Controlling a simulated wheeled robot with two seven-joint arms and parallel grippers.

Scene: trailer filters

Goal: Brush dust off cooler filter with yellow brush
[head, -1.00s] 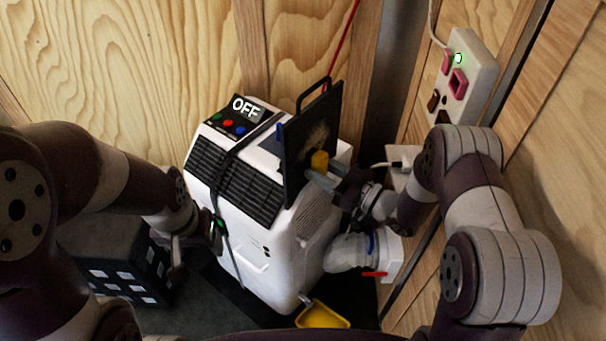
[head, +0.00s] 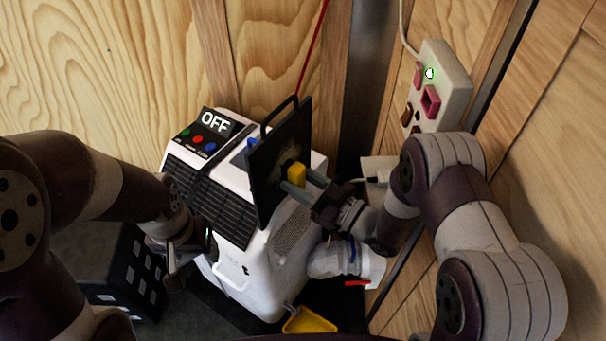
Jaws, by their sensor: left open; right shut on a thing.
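The white cooler (head: 285,265) stands in the middle, with an "OFF" display on top. The black cooler filter (head: 268,150), with a handle loop on its upper edge, stands upright out of the cooler's top. A dusty tan patch shows on its right face. My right gripper (head: 305,187) is shut on the yellow brush (head: 297,174) at the filter's right face. The brush looks very close to the face; I cannot tell if it touches. My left gripper (head: 185,262) is open and low at the cooler's left side, apart from the filter.
A socket strip (head: 442,88) with a green light is on the right wall. A whitish hose (head: 330,259) joins the cooler's right side. A yellow dustpan (head: 310,321) lies in front. A dark box (head: 105,275) sits left. Wooden walls close in behind.

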